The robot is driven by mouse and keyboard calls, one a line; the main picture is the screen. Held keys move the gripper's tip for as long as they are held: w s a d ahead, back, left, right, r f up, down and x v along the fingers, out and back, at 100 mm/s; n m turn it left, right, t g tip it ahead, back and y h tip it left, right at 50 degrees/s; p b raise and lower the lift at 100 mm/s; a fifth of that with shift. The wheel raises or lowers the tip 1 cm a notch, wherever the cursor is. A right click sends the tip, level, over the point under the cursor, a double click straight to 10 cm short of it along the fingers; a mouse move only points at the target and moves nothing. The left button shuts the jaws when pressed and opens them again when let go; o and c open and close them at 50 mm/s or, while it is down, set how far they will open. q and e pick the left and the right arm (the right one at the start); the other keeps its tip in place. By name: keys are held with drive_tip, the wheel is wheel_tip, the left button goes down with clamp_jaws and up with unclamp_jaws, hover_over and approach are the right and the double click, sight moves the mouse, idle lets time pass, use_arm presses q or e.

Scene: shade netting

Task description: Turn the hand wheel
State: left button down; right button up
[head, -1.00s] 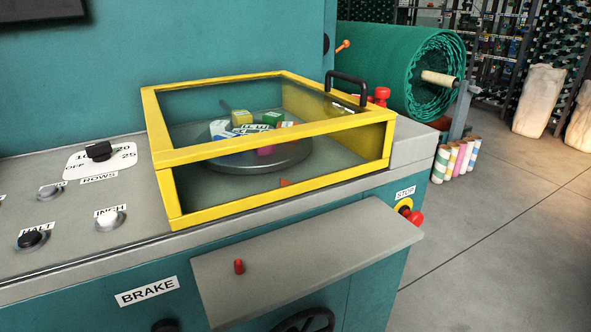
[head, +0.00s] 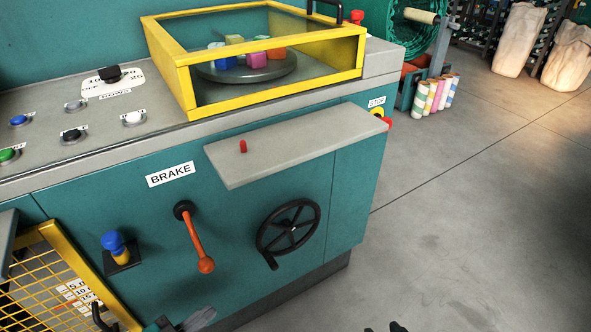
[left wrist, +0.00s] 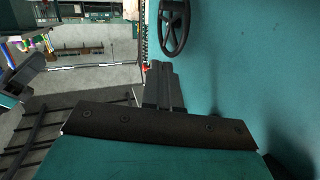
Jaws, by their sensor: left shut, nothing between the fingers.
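The hand wheel (head: 288,228) is a black spoked wheel with a knob at its lower left, on the teal front panel of the machine. My left gripper (head: 190,321) shows only partly at the bottom edge of the head view, below and left of the wheel and apart from it. The left wrist view shows its fingers (left wrist: 161,72) together and empty, with the hand wheel (left wrist: 173,25) beyond them. Small dark tips (head: 386,327) at the bottom edge, right of the wheel, may be my right gripper; their state is unclear.
An orange brake lever (head: 195,240) and a blue-topped knob (head: 115,243) are left of the wheel. A grey shelf (head: 290,145) juts out above it. A yellow mesh guard (head: 60,280) stands at lower left. The floor (head: 450,210) at right is clear.

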use_arm(q)
drive_tip(key=s+d+r+n+g+y, duration=0.2)
drive_tip(key=s+d+r+n+y, duration=0.1)
drive_tip(key=d+r+n+y, duration=0.3)
drive_tip(key=s+a+r+y+p, duration=0.1)
drive_tip(key=s+a+r+p, duration=0.1)
drive_tip(key=r+p, duration=0.6)
drive_tip(key=a+p, duration=0.1)
drive_tip(key=p, duration=0.3)
drive_tip(key=shift+y+p, duration=0.3)
use_arm(e)
drive_tip(key=d+r, duration=0.3)
drive_tip(key=r, duration=0.6)
drive_tip(key=shift+s+h, duration=0.35)
drive_tip(key=shift+h, duration=0.05)
use_arm(q)
drive_tip(key=shift+a+r, duration=0.1)
use_arm(e)
drive_tip(key=shift+a+f, duration=0.1)
use_arm(q)
drive_tip(key=shift+s+a, duration=0.1)
drive_tip(key=shift+a, duration=0.05)
use_arm(e)
drive_tip(key=shift+a, duration=0.1)
